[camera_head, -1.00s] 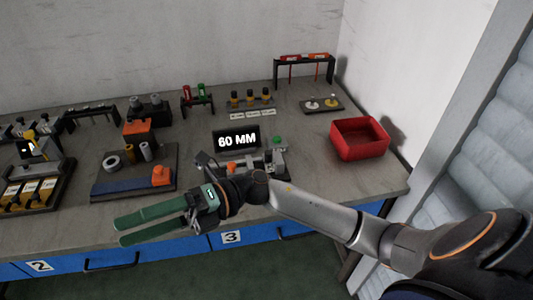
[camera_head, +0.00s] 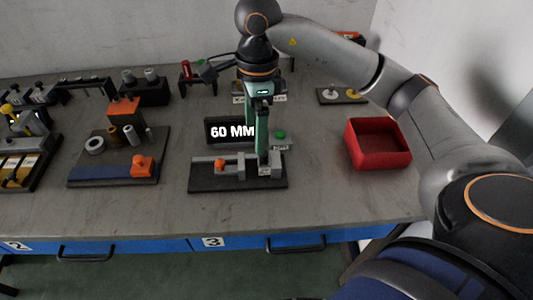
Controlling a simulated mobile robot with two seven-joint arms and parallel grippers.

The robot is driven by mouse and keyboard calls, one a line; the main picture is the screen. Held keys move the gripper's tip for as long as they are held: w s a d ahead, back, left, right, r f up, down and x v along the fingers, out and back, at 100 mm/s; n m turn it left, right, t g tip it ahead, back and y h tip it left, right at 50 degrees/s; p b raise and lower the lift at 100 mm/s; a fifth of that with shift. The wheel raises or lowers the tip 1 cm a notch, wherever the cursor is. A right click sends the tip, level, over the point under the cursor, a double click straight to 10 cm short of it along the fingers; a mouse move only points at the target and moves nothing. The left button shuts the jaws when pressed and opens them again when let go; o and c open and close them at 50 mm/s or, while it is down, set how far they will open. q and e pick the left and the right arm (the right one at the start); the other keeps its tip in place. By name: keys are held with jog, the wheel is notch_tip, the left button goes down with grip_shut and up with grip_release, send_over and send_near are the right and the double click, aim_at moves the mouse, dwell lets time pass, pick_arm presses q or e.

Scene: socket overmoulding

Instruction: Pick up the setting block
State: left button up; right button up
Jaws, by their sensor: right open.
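My right gripper (camera_head: 262,152) points straight down over the measuring fixture (camera_head: 210,186), its green fingers seen nearly edge-on. It is open, and its fingertips are at the right part of the fixture, close to a small grey labelled block (camera_head: 265,171). I cannot tell whether they touch it, and the fingers hide part of that area. This grey block may be the setting block, but its label is too small to read. An orange piece (camera_head: 220,165) sits on the fixture's left half. My left gripper is not in view.
A black display (camera_head: 222,130) reading "60 MM" stands just behind the fixture, with a green button (camera_head: 280,134) beside it. A red bin (camera_head: 378,144) is to the right. A board with rings and cylinders (camera_head: 85,172) is to the left. The front table strip is clear.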

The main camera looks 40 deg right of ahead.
aim_at(264, 157)
jog(key=shift+h, duration=0.5)
jog(key=f, duration=0.4)
jog(key=d+f, duration=0.1)
jog(key=f, duration=0.2)
jog(key=d+f, duration=0.1)
jog(key=f, duration=0.3)
jog(key=shift+w+d+f, duration=0.2)
jog(key=shift+w+f, duration=0.1)
jog(key=shift+f, duration=0.05)
jog(key=shift+c, duration=0.3)
grip_shut()
jog(key=shift+r, duration=0.1)
